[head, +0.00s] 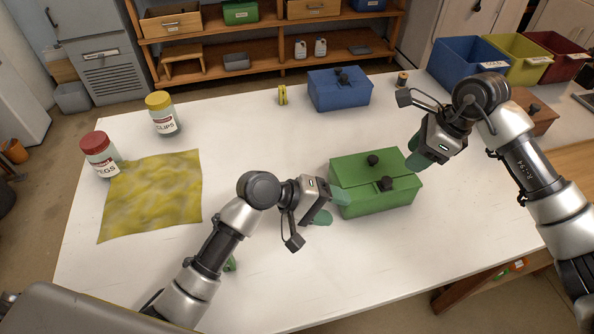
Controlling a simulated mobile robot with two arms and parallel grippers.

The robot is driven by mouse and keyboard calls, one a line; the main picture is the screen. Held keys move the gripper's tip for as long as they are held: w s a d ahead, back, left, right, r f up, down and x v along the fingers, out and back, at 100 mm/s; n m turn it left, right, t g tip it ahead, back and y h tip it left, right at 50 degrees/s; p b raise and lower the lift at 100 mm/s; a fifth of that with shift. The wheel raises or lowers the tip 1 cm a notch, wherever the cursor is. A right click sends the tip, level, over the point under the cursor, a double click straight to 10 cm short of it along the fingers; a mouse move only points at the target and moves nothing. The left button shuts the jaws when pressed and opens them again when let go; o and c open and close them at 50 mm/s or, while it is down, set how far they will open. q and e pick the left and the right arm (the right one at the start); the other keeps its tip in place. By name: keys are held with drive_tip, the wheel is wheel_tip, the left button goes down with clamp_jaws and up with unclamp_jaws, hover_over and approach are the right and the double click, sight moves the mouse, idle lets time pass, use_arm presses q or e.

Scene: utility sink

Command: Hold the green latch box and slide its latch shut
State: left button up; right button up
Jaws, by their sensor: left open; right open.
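The green latch box (376,203) sits on the white table right of centre. Two dark knobs show on its top, one near the back and one nearer the front edge. Which part is the latch, and how far it is slid, is too small to tell. My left gripper (332,206) is open at the box's left side, its green-tipped fingers close to the wall. I cannot tell whether they touch it. My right gripper (418,158) is open and empty, above and near the box's back right corner.
A blue box (340,92) with a dark knob stands behind the green one. A brown box (537,115) is at the right, below blue, yellow and red bins (470,62). Two jars (163,115) and a yellow cloth (150,195) lie left.

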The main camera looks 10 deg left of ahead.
use_arm(q)
drive_tip(key=t+y, duration=0.1)
drive_tip(key=t, duration=0.1)
approach(338, 181)
drive_tip(key=r, duration=0.1)
drive_tip(key=shift+n+y, duration=0.3)
drive_tip(key=x, duration=0.9)
drive_tip(key=shift+d+f, duration=0.2)
drive_tip(key=shift+f, duration=0.05)
